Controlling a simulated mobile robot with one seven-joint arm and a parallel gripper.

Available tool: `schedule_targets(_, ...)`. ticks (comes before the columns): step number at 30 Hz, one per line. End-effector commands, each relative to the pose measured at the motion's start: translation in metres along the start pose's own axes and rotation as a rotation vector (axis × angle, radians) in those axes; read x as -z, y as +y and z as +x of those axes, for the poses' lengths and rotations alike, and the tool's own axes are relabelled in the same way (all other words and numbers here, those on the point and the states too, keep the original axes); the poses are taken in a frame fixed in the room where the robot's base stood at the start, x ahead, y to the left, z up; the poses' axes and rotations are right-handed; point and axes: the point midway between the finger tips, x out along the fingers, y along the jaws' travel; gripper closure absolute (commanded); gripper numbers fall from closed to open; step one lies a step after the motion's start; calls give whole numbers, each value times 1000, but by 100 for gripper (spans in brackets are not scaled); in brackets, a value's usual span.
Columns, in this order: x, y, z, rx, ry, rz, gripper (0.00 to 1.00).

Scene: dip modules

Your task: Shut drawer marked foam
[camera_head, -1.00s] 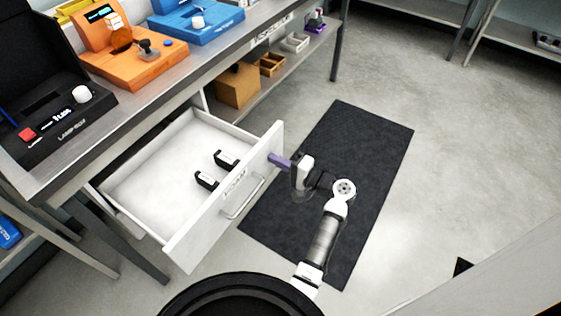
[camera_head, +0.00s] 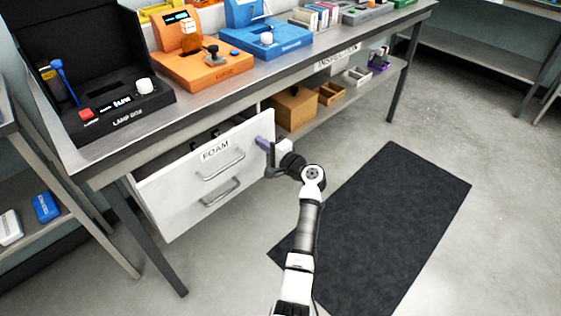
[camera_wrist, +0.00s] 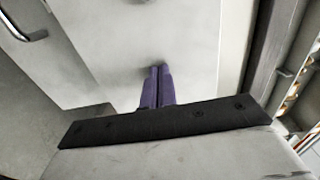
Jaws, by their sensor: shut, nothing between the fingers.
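The white drawer front marked FOAM (camera_head: 180,187) is under the workbench in the head view, with its label and a metal handle (camera_head: 222,167). In the wrist view the closed fingertips (camera_wrist: 159,70) meet or nearly meet a pale panel (camera_wrist: 130,35), with a handle at the upper left. Whether they touch is hard to tell.
A second handle (camera_head: 221,191) shows below the first. The lamp box (camera_head: 120,112) and orange device (camera_head: 205,68) stand on the bench above. A cardboard box (camera_head: 294,108) sits on the shelf to the right. The black mat (camera_head: 395,225) and floor are clear.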

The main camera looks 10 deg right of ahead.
Motion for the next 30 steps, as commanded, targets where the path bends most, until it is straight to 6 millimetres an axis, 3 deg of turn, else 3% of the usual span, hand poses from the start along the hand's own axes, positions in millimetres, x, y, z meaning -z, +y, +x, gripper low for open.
schedule_targets(3,-1,3,24,1,-4,-1,100)
schedule_targets(10,0,2,50,0,-1,-1,100)
schedule_targets(30,-2,-3,62,2,-2,-4,100)
